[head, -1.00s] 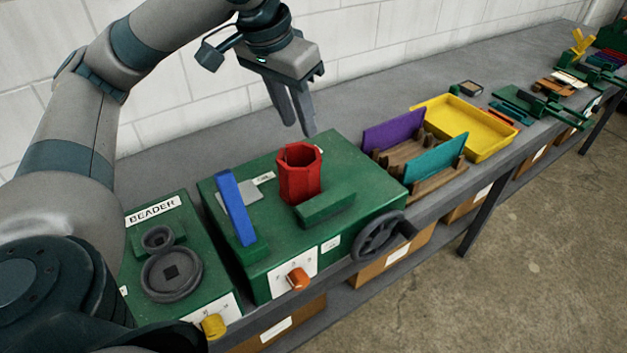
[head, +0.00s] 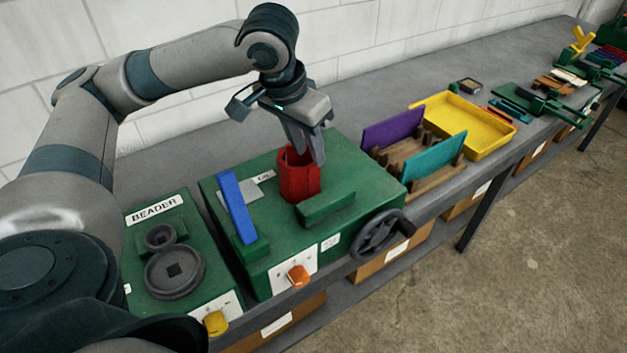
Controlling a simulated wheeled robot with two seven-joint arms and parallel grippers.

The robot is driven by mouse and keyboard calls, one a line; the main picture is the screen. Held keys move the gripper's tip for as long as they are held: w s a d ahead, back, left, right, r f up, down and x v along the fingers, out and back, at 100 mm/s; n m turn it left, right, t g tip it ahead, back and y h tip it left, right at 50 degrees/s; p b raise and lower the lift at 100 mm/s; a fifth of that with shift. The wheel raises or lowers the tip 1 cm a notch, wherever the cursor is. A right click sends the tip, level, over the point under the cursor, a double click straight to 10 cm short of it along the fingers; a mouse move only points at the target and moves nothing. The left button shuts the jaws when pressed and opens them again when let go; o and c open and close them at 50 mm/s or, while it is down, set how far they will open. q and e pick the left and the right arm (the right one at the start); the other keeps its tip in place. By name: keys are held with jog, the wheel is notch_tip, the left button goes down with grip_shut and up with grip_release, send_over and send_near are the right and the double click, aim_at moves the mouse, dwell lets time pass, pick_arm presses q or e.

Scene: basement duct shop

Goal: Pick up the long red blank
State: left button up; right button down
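A red, many-sided, open-topped hollow piece (head: 297,183) stands upright on the green machine in the middle of the head view. My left gripper (head: 310,158) points down at its top, right at the rim. One finger shows in front of the rim's right side; the other finger's tip is partly hidden at the opening. The fingers look a little apart, and I cannot tell whether they touch the wall. No flat long red blank shows clearly; small red pieces (head: 612,52) at the far right end are too small to tell. My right gripper is not in view.
A blue strip (head: 235,207) stands left of the red piece, and a green block (head: 326,208) lies in front. A handwheel (head: 378,233) juts from the machine. A rack (head: 403,163) holds purple and teal panels beside a yellow tray (head: 458,150).

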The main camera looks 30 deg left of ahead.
aim_at(313, 165)
pick_arm(q)
jog(key=x, duration=0.1)
jog(key=p+x, duration=0.1)
jog(key=x, duration=0.1)
jog(key=shift+s+d+f, duration=0.15)
jog(key=shift+d+f, duration=0.15)
jog(key=shift+f, duration=0.7)
